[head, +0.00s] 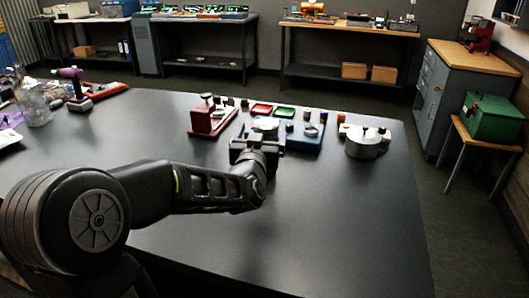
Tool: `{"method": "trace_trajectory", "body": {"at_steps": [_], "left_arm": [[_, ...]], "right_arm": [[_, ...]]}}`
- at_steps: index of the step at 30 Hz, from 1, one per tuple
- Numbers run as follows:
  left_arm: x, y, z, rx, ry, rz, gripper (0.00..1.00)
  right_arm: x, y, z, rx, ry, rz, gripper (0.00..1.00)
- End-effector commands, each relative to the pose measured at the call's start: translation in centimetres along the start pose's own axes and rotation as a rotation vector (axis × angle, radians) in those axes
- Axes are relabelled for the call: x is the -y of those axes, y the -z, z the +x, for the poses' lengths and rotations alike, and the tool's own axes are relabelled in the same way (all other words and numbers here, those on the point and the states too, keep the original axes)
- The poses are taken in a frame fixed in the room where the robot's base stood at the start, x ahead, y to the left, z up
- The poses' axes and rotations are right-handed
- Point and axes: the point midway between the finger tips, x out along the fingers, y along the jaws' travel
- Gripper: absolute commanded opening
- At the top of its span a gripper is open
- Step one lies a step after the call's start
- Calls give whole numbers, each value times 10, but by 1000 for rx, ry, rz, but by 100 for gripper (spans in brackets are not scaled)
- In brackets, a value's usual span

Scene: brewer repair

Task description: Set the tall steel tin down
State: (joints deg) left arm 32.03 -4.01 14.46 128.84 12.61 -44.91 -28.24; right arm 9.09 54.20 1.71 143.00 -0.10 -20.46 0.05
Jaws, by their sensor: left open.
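My left gripper (254,146) is over the middle of the dark table, beside a blue tray or base (305,140), and its jaws are open. A pale round thing (265,124) shows just behind the gripper; I cannot tell whether the jaws touch it. Several small cylinders stand at the back of the work area, one of them dark (307,115). I cannot tell which, if any, is the tall steel tin. My right gripper is not in view.
A red machine (209,118) stands left of the gripper, a round silver pot (367,143) to the right. Small red (261,109) and green (284,112) trays lie behind. A glass jar (33,104) and drill (74,88) stand far left. The table's front right is clear.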

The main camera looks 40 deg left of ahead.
Motion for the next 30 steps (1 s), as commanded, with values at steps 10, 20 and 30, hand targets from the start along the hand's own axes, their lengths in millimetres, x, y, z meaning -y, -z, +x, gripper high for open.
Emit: {"method": "trace_trajectory", "body": {"at_steps": [10,20,30], "left_arm": [[0,-32,0,7,-1,-1,89],[-2,-80,9,2,-2,-3,89],[-2,-80,17,1,-2,-1,89]], "right_arm": [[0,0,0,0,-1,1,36],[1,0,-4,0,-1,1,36],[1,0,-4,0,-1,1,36]]}}
